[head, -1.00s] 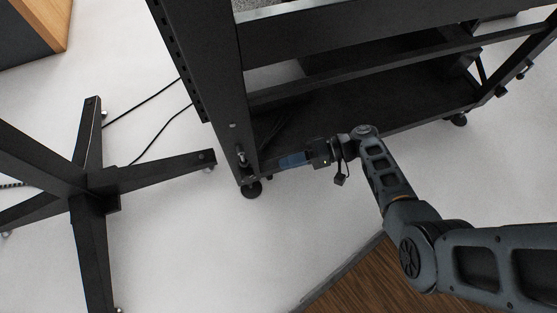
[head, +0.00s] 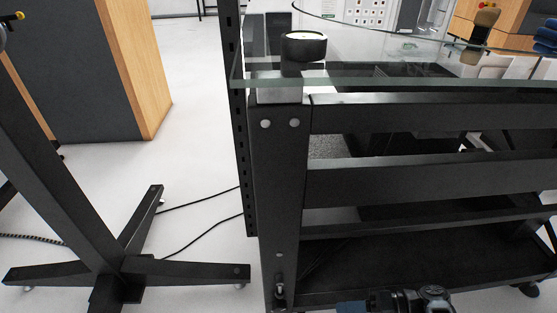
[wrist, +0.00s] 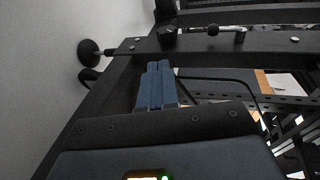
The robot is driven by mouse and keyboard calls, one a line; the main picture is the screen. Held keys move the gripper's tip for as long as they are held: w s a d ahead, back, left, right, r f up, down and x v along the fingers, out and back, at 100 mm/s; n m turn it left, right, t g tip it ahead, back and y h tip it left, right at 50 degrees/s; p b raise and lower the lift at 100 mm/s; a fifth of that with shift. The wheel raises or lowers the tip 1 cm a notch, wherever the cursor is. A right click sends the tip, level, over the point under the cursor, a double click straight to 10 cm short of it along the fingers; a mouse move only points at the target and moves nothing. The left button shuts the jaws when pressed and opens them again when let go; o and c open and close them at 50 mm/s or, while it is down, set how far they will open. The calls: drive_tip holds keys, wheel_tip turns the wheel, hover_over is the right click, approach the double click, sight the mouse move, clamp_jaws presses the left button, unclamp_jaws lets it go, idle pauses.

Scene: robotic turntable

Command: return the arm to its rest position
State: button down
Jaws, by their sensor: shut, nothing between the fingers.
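My gripper (wrist: 157,84) shows in the wrist view with its blue fingers together and nothing between them. In the head view my gripper (head: 352,307) is at the bottom edge, mostly cut off, in front of the lower shelf of the black frame. Part of my wrist shows beside it on the right. The rest of my arm is out of the picture. In the wrist view the frame's dark bars lie behind and above the fingers; I cannot tell the gap between them.
A black metal frame (head: 276,190) with a glass top (head: 270,83) fills the right. A round black-rimmed object (head: 303,46) sits at its corner. A black stand (head: 135,268) with spread feet is at left, cables on the floor. A wood-edged cabinet (head: 145,70) stands behind.

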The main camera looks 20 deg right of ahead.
drive_tip(key=s+a+f+g+h, duration=0.1)
drive_tip(key=s+f+h, duration=0.3)
drive_tip(key=s, duration=0.3)
drive_tip(key=s+f+g+h, duration=0.1)
drive_tip(key=s+f+h, duration=0.2)
drive_tip(key=s+f, duration=0.3)
drive_tip(key=s+r+t+h, duration=0.1)
drive_tip(key=s+r+h, duration=0.45)
drive_tip(key=s, duration=0.25)
drive_tip(key=s+a+r+n+t+p, duration=0.1)
drive_tip(key=r+t+p, duration=0.3)
drive_tip(key=r+p, duration=1.1)
drive_tip(key=s+a+r+n+t+p, duration=0.1)
drive_tip(key=r+p, duration=1.5)
drive_tip(key=r, duration=3.6)
drive_tip(key=a+n+t+h, duration=0.1)
drive_tip(key=a+n+t, duration=0.1)
drive_tip(key=a+t, duration=0.1)
drive_tip(key=shift+s+a+r+n+t, duration=0.2)
drive_tip(key=shift+s+r+n+t, duration=0.1)
drive_tip(key=shift+r+n+t, duration=0.15)
drive_tip(key=shift+f, duration=0.1)
